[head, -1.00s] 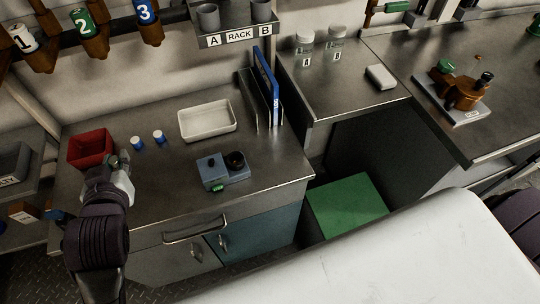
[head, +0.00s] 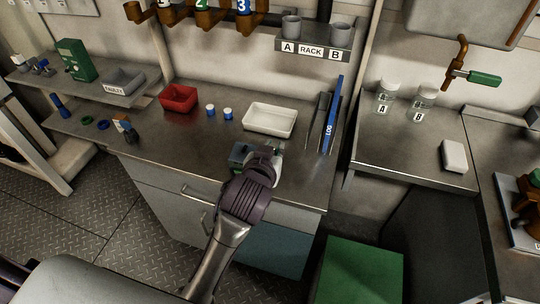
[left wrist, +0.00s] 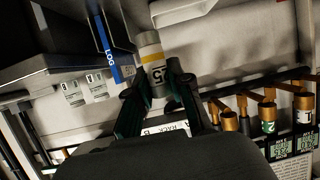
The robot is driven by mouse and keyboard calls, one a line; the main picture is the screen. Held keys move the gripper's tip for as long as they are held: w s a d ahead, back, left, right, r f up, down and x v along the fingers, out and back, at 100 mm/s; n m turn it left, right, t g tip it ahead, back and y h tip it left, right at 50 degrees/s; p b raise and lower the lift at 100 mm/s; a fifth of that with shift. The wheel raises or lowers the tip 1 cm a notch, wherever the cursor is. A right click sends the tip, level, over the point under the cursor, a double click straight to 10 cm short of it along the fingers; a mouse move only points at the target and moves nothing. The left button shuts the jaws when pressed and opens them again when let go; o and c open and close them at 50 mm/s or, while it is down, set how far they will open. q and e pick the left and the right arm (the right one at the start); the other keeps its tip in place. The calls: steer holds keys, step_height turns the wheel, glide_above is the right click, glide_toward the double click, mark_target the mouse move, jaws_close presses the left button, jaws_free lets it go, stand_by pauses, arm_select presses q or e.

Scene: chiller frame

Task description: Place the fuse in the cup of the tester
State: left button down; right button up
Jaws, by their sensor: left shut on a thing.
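My left gripper (left wrist: 154,85) is shut on a grey-white fuse (left wrist: 152,60) with a yellow-orange band and the marking 25. The fuse stands out beyond the fingertips in the left wrist view. I cannot tell how far the fuse is from the cup. My right gripper is not in view.
A white tray (head: 270,132) lies just behind the tester, with a rack of folders (head: 328,120) to its right. A red bin (head: 178,108) and two small blue-and-white cylinders (head: 219,112) stand to the left. The counter's front left is clear.

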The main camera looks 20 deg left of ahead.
arm_select(q)
steer(key=w+a+f, duration=0.1)
steer(key=w, duration=0.1)
steer(key=w+a+f, duration=0.1)
steer(key=w+f, duration=0.1)
steer(key=w+a+f, duration=0.1)
steer(key=w+a, duration=0.1)
steer(key=shift+w+f, duration=0.1)
steer(key=shift+f, duration=2.15)
steer(key=shift+f, duration=0.65)
steer(key=c, duration=1.2)
jaws_free()
steer(key=shift+c, duration=0.2)
steer(key=shift+o, duration=0.9)
steer(key=shift+s+d+f, duration=0.1)
steer(key=shift+s+f, duration=0.05)
steer(key=shift+s, duration=0.05)
steer(key=r+v, duration=0.1)
steer(key=v, duration=1.1)
steer(key=shift+w+r, duration=0.2)
steer(key=shift+r, duration=0.15)
